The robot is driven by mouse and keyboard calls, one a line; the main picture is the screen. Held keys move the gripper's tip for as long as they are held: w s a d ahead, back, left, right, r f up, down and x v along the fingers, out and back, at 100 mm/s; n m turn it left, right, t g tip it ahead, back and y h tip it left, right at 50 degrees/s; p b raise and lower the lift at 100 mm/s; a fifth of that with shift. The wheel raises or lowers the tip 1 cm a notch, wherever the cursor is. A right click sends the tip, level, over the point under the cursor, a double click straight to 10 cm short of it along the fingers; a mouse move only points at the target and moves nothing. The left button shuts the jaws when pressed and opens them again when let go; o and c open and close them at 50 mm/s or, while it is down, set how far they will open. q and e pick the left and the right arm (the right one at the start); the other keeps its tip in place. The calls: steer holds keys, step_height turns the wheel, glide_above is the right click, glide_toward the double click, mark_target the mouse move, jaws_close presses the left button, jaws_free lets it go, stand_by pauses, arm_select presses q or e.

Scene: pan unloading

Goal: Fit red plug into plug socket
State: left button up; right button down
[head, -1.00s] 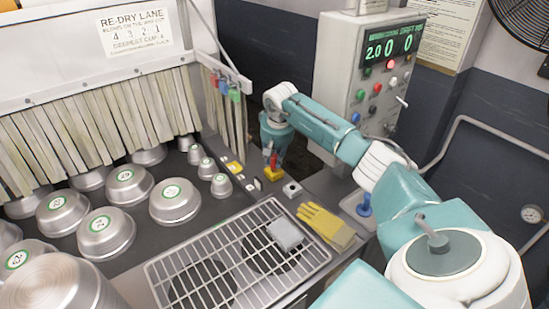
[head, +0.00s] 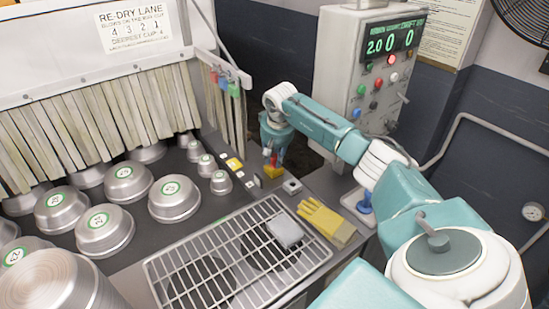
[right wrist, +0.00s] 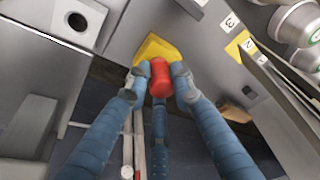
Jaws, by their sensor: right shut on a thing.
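My right gripper (head: 269,155) is shut on the red plug (right wrist: 160,78), which sits between the fingertips in the right wrist view. The plug socket appears to be the pale grey block with a round dark hole (head: 292,187), just right of the yellow block. It also shows at upper left in the right wrist view (right wrist: 92,32). My left gripper is not in view.
A wire rack (head: 210,284) with a grey block (head: 285,233) stands in front. Yellow gloves (head: 324,221) lie to its right. Several metal pans (head: 174,199) cover the left counter. A control box (head: 345,70) stands behind my right arm.

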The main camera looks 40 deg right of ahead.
steer(key=c, duration=1.4)
jaws_free()
steer(key=shift+r, duration=0.1)
steer(key=v, duration=1.1)
steer(key=shift+r, duration=0.4)
steer(key=shift+s, duration=0.1)
